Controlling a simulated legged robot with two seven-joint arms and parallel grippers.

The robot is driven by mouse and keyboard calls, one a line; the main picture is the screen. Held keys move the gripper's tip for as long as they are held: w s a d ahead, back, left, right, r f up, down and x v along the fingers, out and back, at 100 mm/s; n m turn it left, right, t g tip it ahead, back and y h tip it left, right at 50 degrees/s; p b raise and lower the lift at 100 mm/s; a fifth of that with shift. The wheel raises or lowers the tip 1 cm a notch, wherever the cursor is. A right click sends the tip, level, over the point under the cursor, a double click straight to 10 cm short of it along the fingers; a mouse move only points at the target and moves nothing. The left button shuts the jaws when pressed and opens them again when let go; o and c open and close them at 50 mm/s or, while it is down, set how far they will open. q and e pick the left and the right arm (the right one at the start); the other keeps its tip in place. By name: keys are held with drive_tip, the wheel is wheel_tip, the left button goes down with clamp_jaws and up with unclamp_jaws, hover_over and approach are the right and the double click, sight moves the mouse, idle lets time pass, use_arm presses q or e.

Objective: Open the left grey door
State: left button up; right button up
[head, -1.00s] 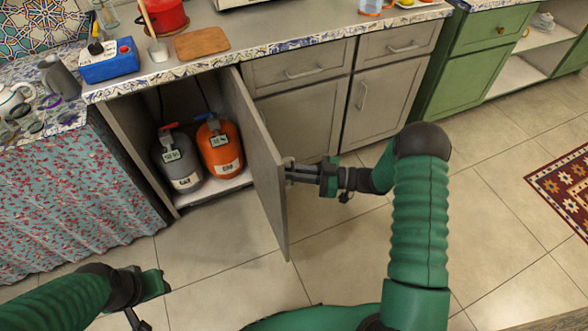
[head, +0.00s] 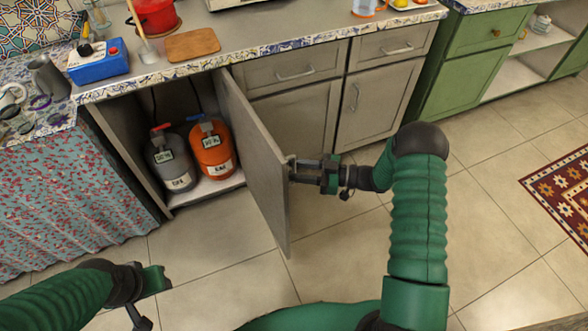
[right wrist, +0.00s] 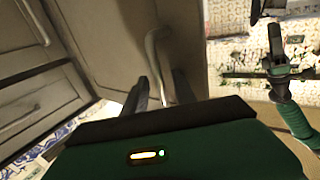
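The left grey door (head: 258,165) stands wide open, swung out from the cabinet. Its inner side faces left in the head view. My right gripper (head: 300,170) is at the outer face of this door, by its handle. In the right wrist view the curved metal handle (right wrist: 153,45) runs down between my two right fingers (right wrist: 162,90), which are apart, with gaps beside the handle. My left gripper (head: 152,298) is low at the left, away from the door and holding nothing visible; its finger gap is unclear.
A grey gas bottle (head: 172,162) and an orange one (head: 212,150) stand inside the open cabinet. The closed grey door (head: 372,105) is to the right. A blue box (head: 98,62) and a cutting board (head: 192,44) lie on the counter. The tiled floor (head: 225,275) in front is clear.

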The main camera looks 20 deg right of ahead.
drive_tip(key=p+v, duration=0.2)
drive_tip(key=v, duration=1.5)
drive_tip(key=shift+f, duration=0.15)
